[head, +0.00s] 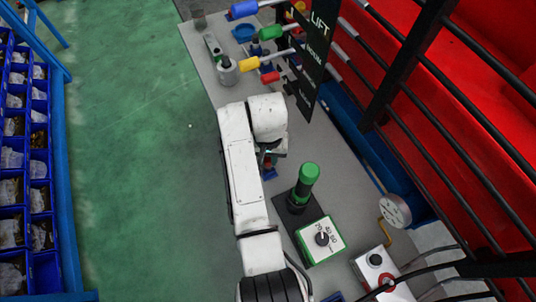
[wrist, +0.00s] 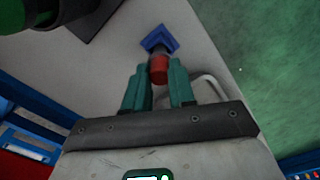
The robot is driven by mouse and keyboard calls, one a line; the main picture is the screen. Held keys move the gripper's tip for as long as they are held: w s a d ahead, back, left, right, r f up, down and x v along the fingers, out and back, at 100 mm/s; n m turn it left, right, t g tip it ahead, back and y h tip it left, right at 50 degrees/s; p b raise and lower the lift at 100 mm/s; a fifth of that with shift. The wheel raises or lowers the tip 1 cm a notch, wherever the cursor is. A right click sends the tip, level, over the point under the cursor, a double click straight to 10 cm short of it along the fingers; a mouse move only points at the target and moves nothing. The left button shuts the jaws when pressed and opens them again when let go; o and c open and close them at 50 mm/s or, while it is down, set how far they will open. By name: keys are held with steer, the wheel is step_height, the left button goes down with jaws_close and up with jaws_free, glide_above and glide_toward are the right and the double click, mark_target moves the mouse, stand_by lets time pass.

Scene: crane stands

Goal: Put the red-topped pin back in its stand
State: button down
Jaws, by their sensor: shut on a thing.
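The red-topped pin shows in the wrist view as a short red cylinder (wrist: 159,71) between the fingertips of my gripper (wrist: 158,66). My gripper's two teal fingers are shut on it. A blue square piece (wrist: 160,39) lies just beyond the red top; I cannot tell whether it is the stand or part of the pin, nor whether they touch. In the head view my gripper (head: 271,156) is mostly hidden under my white arm, over the grey bench, with a small bit of blue and red showing there.
The grey bench (head: 345,185) holds a green-topped lever (head: 306,180), a green-edged dial box (head: 322,240) and a red-ringed button box (head: 376,262). Coloured levers stand beside a black LIFT panel (head: 313,50) at the back. A grey cylinder (head: 227,73) stands near them. Green floor lies left.

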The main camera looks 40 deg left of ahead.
mark_target(268, 159)
steer(key=shift+f+b, duration=0.45)
steer(key=shift+f, duration=0.35)
steer(key=c, duration=0.9)
jaws_free()
steer(key=shift+o, duration=0.2)
steer(key=shift+f, duration=0.1)
step_height(268, 159, up, 5)
steer(key=p, duration=0.5)
step_height(268, 159, up, 11)
steer(key=b, duration=0.1)
steer(key=shift+f, duration=0.1)
